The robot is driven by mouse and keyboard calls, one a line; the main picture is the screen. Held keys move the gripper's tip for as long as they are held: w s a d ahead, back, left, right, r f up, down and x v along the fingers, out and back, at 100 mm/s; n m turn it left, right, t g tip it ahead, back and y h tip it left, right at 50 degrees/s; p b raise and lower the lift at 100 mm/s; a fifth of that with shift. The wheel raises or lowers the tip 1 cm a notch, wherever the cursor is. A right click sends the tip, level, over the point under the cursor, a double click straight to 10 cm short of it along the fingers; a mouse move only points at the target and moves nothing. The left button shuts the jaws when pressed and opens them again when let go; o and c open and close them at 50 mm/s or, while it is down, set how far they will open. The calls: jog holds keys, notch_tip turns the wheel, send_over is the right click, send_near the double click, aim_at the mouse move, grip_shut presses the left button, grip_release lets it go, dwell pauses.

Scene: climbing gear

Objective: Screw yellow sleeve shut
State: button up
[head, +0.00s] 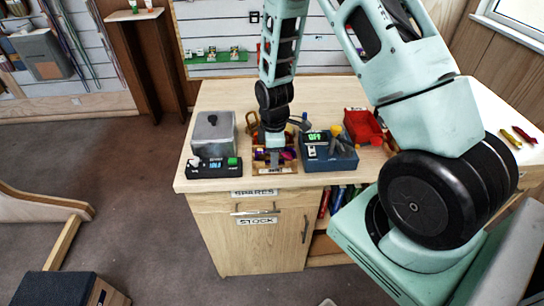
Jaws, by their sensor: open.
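My gripper (274,157) points down over a small wooden tray (262,184) near the front edge of the bench. Its jaws are open, but the fingertips are small and partly hidden in the picture. Small purple and red pieces (288,154) show in the tray around the fingers. A yellow-orange loop-shaped piece (251,122) stands just behind and left of my gripper, partly hidden by it. I cannot make out a yellow sleeve or its thread, nor whether the gripper touches anything.
A grey box (212,134) and a black device with a lit display (214,167) stand left of the tray. A blue box (329,156) with a green display stands right, with a red bin (363,127) behind. The bench top (225,95) is clear at the back left.

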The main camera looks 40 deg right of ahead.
jog(key=shift+s+a, duration=0.1)
jog(key=shift+s, duration=0.05)
jog(key=shift+r+p, duration=1.05)
jog(key=shift+r, duration=0.35)
jog(key=shift+w+d, duration=0.7)
jog(key=shift+w, duration=0.35)
jog(key=shift+f, duration=0.2)
